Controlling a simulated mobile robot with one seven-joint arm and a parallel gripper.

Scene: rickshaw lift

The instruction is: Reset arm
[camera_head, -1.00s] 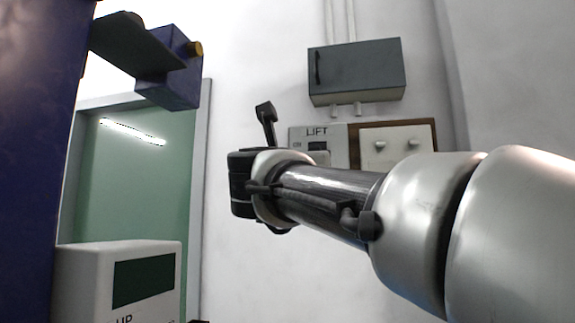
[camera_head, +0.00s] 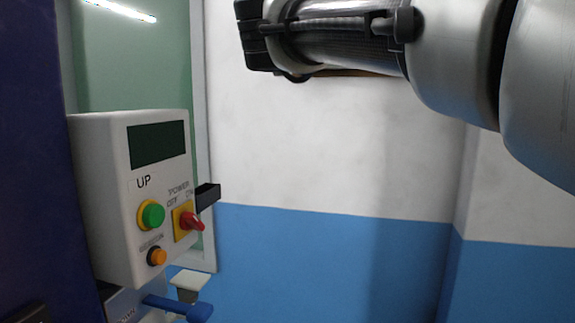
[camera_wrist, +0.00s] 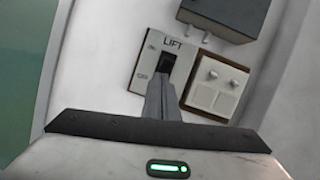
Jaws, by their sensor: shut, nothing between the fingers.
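My gripper (camera_wrist: 165,82) is shut and empty, its fingers together in the middle of the wrist view. In that view it points at a wall panel marked LIFT (camera_wrist: 151,62) and overlaps its lower part. I cannot tell how far apart they are, but the panel looks some way beyond the fingers.
A white control box (camera_head: 112,200) at left has a green button (camera_head: 151,215), a red power knob (camera_head: 193,222) and an orange button (camera_head: 157,257). A dark blue post (camera_head: 30,150) stands beside it. A white plate (camera_wrist: 214,86) and grey box (camera_wrist: 228,14) are on the wall.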

